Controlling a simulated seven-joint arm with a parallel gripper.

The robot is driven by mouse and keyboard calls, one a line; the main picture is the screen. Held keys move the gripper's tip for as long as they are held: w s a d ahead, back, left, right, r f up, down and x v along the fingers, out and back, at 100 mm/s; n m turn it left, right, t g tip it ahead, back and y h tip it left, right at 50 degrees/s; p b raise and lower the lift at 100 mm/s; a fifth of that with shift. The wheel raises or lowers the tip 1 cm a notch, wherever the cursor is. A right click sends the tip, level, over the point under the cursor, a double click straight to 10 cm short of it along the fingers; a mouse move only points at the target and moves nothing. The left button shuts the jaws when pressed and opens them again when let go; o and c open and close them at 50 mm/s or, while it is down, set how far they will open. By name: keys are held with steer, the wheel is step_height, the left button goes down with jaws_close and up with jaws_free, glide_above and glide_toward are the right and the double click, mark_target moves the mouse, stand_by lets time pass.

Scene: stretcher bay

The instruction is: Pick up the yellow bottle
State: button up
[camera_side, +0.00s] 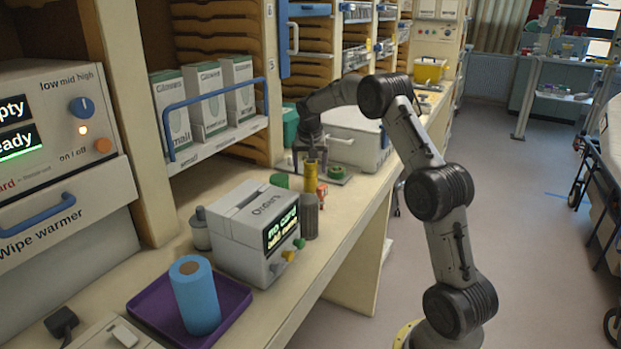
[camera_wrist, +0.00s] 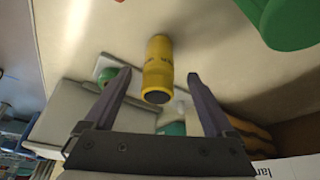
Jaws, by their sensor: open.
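The yellow bottle (camera_side: 310,173) stands on the counter, beyond the grey box with the lit screen in the side view. In the wrist view the yellow bottle (camera_wrist: 158,70) shows between and past the two fingers, with its dark end toward me. My gripper (camera_side: 308,158) is just above or behind the bottle's top in the side view. In the wrist view my gripper (camera_wrist: 158,85) is open, with a finger on each side of the bottle and a gap to both. I cannot tell exactly how deep the bottle sits between the fingers.
A grey cylinder (camera_side: 310,217) stands in front of the bottle, beside the grey box (camera_side: 243,232). A green item (camera_side: 280,181) is left of the bottle, a red item (camera_side: 322,194) right of it. A white case (camera_side: 350,138) stands behind. A blue roll (camera_side: 194,295) is on a purple tray (camera_side: 148,307).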

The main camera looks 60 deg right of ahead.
mark_target(310, 177)
steer(key=shift+x, duration=2.75)
steer(key=shift+d, duration=0.1)
jaws_close()
